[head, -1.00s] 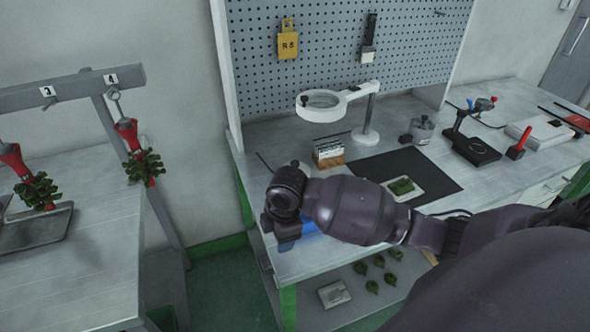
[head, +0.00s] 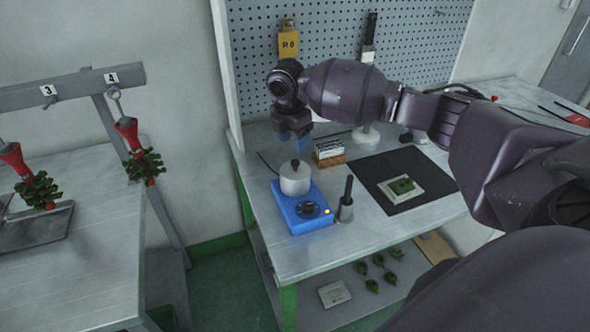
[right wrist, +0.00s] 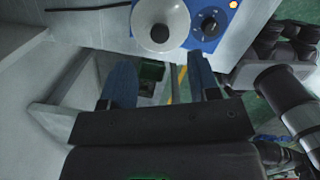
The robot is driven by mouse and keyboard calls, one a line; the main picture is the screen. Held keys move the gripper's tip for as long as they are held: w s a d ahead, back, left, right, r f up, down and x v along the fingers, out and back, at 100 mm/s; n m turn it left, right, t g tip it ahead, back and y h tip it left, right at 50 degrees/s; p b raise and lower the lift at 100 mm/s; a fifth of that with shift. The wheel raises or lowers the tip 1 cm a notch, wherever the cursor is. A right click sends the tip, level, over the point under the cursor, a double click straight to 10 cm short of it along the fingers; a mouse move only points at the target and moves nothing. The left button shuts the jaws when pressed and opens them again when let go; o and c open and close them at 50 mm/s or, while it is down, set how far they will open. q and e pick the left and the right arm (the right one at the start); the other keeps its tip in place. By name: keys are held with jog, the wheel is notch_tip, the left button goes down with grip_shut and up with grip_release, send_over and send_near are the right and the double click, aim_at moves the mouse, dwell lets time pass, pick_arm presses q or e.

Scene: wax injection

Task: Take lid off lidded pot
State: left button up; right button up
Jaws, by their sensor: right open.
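The lidded pot (head: 295,182) is white with a dark round knob on its lid (head: 295,165). It stands upright on a blue heater base with a dial (head: 302,212), near the left end of the workbench. My right gripper (head: 300,143) hangs above the pot and a little behind it, apart from it, with its blue fingers pointing down. In the right wrist view the two blue fingers (right wrist: 161,82) are apart and empty. The pot's lid and knob (right wrist: 159,32) show beyond the fingertips there. My left gripper is not in view.
A dark-handled tool in a metal holder (head: 345,200) stands just right of the heater. A small card box (head: 328,152) is behind it. A black mat (head: 404,205) with a pale block lies to the right. A pegboard (head: 335,60) rises behind the bench.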

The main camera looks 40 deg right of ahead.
aim_at(295, 161)
jog(key=f, duration=0.8)
jog(key=shift+w+d+b, duration=0.1)
jog(key=shift+d+b, duration=0.25)
jog(key=shift+b, duration=0.05)
jog(key=c, duration=1)
